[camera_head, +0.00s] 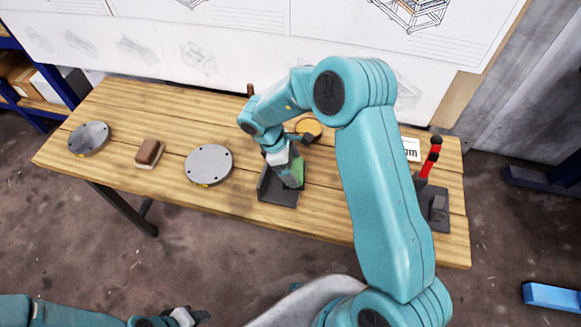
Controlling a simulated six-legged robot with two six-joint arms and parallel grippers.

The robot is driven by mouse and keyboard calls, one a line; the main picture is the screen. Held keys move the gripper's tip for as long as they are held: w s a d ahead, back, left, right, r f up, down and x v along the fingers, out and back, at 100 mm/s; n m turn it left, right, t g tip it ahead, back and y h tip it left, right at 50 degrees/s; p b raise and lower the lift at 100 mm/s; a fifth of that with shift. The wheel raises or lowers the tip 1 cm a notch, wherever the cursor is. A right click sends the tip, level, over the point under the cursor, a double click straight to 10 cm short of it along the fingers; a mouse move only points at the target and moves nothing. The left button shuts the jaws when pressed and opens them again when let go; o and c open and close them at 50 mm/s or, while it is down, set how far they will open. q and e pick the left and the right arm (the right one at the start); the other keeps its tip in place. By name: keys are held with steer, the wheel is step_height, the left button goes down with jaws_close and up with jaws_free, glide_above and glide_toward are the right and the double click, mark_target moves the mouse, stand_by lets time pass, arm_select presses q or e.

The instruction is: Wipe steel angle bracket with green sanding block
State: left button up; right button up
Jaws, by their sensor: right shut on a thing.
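The dark steel angle bracket (265,186) stands near the front edge of the wooden table, with a flat base and an upright plate at its left. My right gripper (290,178) is over the bracket, shut on the green sanding block (298,169). The block is partly hidden by the gripper, and I cannot tell whether it touches the bracket. My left gripper (190,316) is low at the bottom of the view, away from the table; its jaws are too small to read.
The front middle-right is clear.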

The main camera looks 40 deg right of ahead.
mark_target(288, 187)
steer(key=shift+a+f, duration=0.1)
steer(key=shift+s+a+f, duration=0.15)
steer(key=shift+s+a, duration=0.95)
steer(key=shift+a, duration=0.15)
steer(key=shift+c, duration=0.4)
steer(key=shift+s+a+f, duration=0.1)
steer(key=shift+s+a, duration=0.2)
steer(key=shift+a, duration=0.05)
steer(key=shift+c, duration=0.4)
step_height(288, 187, up, 6)
steer(key=p, duration=0.5)
steer(key=shift+w+d, duration=0.1)
